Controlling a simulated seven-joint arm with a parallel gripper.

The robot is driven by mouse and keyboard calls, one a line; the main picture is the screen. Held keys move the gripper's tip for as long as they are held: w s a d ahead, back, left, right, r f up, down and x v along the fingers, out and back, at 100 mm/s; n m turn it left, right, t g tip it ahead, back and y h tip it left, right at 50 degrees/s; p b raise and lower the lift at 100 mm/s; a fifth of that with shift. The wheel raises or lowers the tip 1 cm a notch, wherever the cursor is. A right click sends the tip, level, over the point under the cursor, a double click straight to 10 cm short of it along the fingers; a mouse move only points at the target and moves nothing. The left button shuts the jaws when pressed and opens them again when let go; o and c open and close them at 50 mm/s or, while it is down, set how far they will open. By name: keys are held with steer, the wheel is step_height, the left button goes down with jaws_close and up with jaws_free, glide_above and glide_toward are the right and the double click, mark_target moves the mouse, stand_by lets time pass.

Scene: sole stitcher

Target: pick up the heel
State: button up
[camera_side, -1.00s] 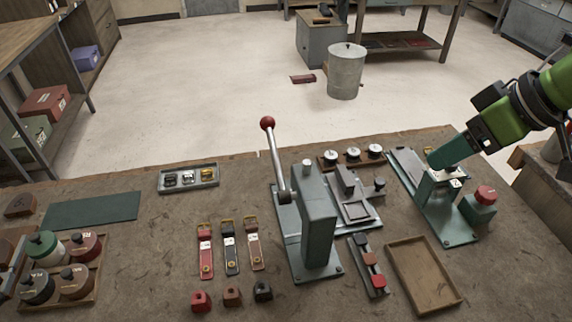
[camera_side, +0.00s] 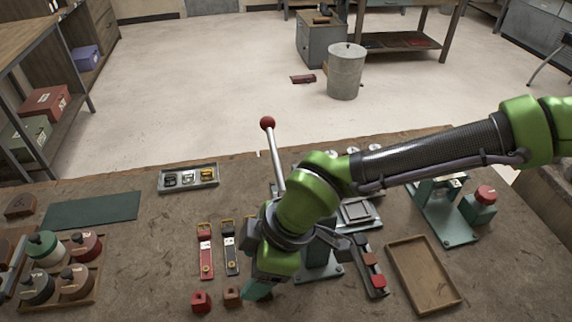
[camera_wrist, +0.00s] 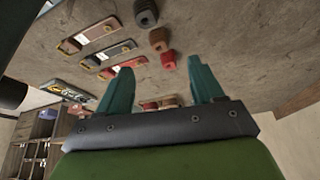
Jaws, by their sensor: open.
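Several small heel blocks are in view. A red heel (camera_side: 201,301) and a brown heel (camera_side: 233,297) sit on the bench front in the side view. A black heel is hidden there behind my gripper (camera_side: 257,291). The wrist view shows the black heel (camera_wrist: 146,13), the brown heel (camera_wrist: 158,40) and the red heel (camera_wrist: 168,60) in a row. My gripper (camera_wrist: 161,68) is open with teal fingers, nothing held. In the wrist view the red heel appears between the fingertips, with bench visible around it. I cannot tell the height above the bench.
Red and dark straps (camera_side: 206,252) lie behind the heels. A lever press with a red ball (camera_side: 267,123) stands behind my arm.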

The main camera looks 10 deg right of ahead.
mark_target(231, 293)
steer(key=x, duration=1)
steer(key=shift+w+a+r, duration=0.1)
steer(key=shift+w, duration=0.05)
steer(key=c, duration=1.1)
